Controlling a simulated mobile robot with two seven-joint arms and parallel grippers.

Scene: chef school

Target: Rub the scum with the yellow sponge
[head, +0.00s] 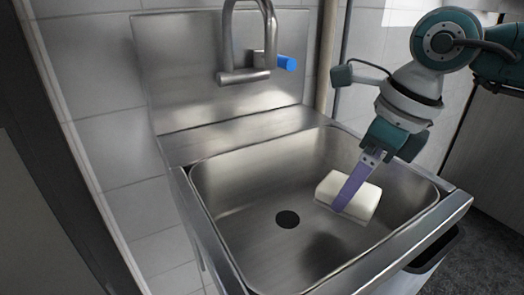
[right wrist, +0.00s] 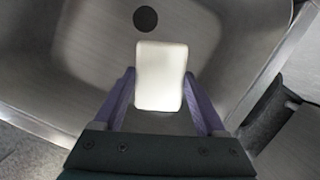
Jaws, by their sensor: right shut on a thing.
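The sponge (head: 363,200) is a pale cream block inside the metal sink, right of the drain. My right gripper (head: 343,204) reaches down from the upper right, its purple fingers shut on the sponge. In the right wrist view the sponge (right wrist: 160,78) sits between the two fingers of the gripper (right wrist: 159,74). The sponge is low in the basin, at or near its floor; I cannot tell if it touches. I cannot make out any scum clearly on the basin floor; the part under the sponge is hidden. My left gripper is out of view.
The sink basin (head: 245,195) has a raised rim around it and a round dark drain (head: 287,219). A tap (head: 243,75) with a blue handle (head: 287,63) stands at the back. The basin's left side is clear. A bin (head: 432,262) stands by the right front corner.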

